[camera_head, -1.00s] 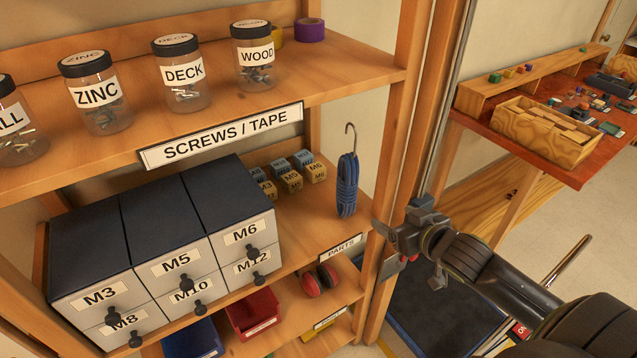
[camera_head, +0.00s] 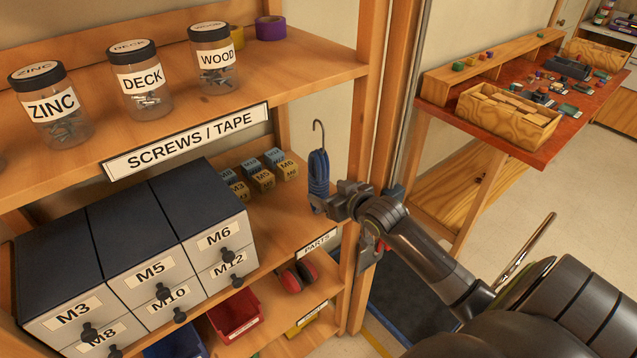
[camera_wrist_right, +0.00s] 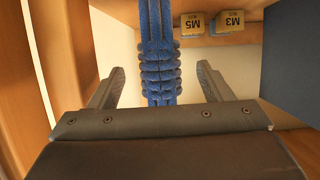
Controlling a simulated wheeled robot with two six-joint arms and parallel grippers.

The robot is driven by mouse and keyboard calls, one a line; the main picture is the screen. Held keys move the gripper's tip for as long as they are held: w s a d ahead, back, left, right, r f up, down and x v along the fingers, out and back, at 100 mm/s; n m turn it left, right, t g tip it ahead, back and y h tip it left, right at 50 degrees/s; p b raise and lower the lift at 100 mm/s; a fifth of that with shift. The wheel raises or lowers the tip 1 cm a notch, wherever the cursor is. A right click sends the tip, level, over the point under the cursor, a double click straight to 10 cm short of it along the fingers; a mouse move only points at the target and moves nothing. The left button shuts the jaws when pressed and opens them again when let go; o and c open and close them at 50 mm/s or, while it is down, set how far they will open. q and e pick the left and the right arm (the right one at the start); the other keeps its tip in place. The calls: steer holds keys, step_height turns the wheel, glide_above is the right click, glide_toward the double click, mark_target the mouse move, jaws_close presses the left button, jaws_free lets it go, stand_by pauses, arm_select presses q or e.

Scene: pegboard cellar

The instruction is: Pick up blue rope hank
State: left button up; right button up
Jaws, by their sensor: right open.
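The blue rope hank (camera_head: 319,172) hangs from a metal hook (camera_head: 318,127) at the right end of the middle shelf, under the upper shelf. My right gripper (camera_head: 322,204) is at the lower part of the hank in the head view. In the right wrist view the hank (camera_wrist_right: 160,65) hangs upright, and its wrapped middle is between the two open fingers (camera_wrist_right: 158,88), with gaps on both sides. The gripper hides the hank's lower end in the head view. My left gripper is not in view.
A wooden shelf post (camera_head: 362,150) stands close to the right of the hank. Small labelled boxes (camera_head: 262,172) and a drawer cabinet (camera_head: 130,260) are to the left. Labelled jars (camera_head: 137,80) stand on the upper shelf (camera_head: 300,85). Red ear muffs (camera_head: 298,275) lie below.

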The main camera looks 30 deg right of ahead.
mark_target(318, 185)
steer(key=shift+r+p+x, duration=0.2)
steer(key=shift+p+x, duration=0.2)
steer(key=shift+x, duration=0.75)
steer(key=shift+r+p+x, duration=0.2)
steer(key=shift+p+x, duration=0.15)
steer(key=shift+x, duration=0.75)
steer(key=shift+w+f, duration=0.25)
steer(key=shift+w, duration=0.35)
steer(key=c, duration=1.2)
